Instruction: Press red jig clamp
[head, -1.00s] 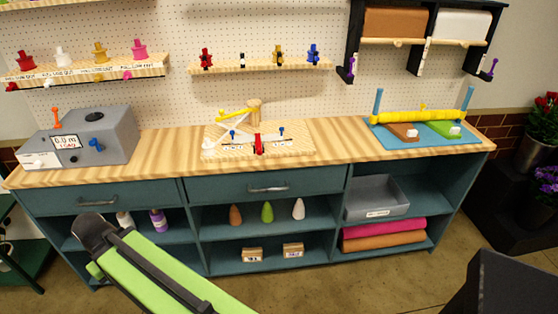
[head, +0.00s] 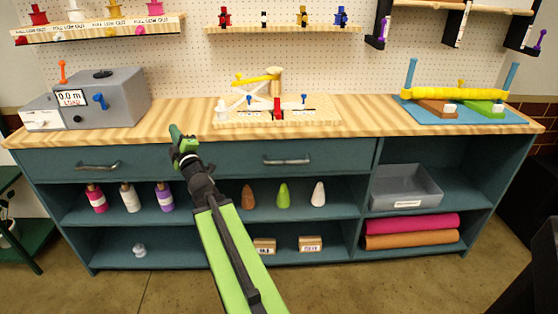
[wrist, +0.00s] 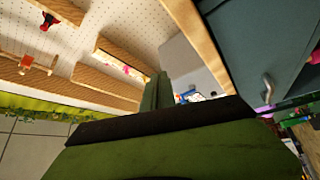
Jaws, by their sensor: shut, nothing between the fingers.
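The red jig clamp (head: 277,108) stands upright at the front middle of a pale wooden jig board (head: 232,121) on the counter. A yellow arm on a wooden post (head: 258,76) stands behind it, with small blue knobs to either side. My gripper (head: 175,130) is at the counter's front edge, left of the jig board and apart from the clamp. Its green fingers are together and empty, and they also show in the wrist view (wrist: 157,90). The clamp cannot be made out in the wrist view.
A grey machine (head: 110,98) with a display stands on the counter at left. A blue mat (head: 480,115) with a yellow roller is at right. The counter (head: 365,120) between board and mat is clear. Drawer handles (head: 287,160) stick out below the top.

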